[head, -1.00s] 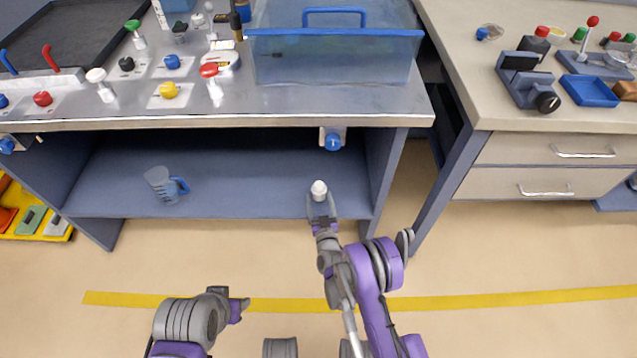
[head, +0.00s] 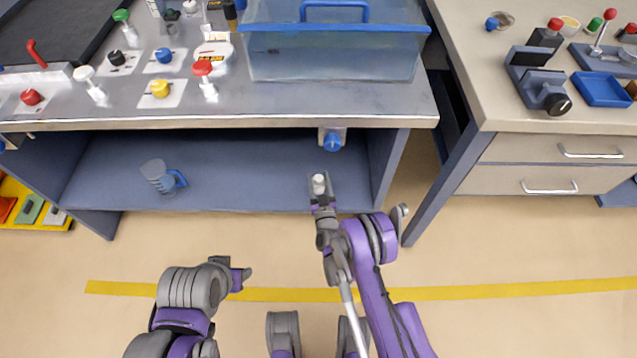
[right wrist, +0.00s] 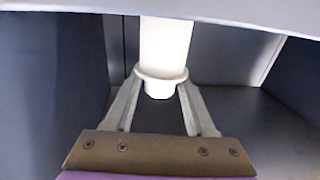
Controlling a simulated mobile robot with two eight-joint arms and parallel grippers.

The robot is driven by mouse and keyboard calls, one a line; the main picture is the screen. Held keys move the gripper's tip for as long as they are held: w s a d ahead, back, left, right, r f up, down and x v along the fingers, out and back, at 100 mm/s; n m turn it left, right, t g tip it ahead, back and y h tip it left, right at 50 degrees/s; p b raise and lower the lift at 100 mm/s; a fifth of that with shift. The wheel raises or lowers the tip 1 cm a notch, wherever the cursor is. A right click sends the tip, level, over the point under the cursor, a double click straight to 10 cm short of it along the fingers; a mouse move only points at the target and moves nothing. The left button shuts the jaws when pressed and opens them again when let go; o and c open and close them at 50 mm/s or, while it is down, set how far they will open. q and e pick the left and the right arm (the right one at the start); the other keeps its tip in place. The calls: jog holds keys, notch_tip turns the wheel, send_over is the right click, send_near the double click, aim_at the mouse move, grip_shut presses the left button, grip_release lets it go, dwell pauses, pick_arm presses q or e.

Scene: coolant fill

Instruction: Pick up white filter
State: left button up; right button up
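The white filter (head: 318,184) is a small upright white cylinder near the front right of the lower shelf, under the bench.
The lower shelf (head: 240,175) also holds a clear jug (head: 158,177) with a blue handle at left. The bench's right side panel (head: 388,165) is close to the right gripper.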

grip_shut()
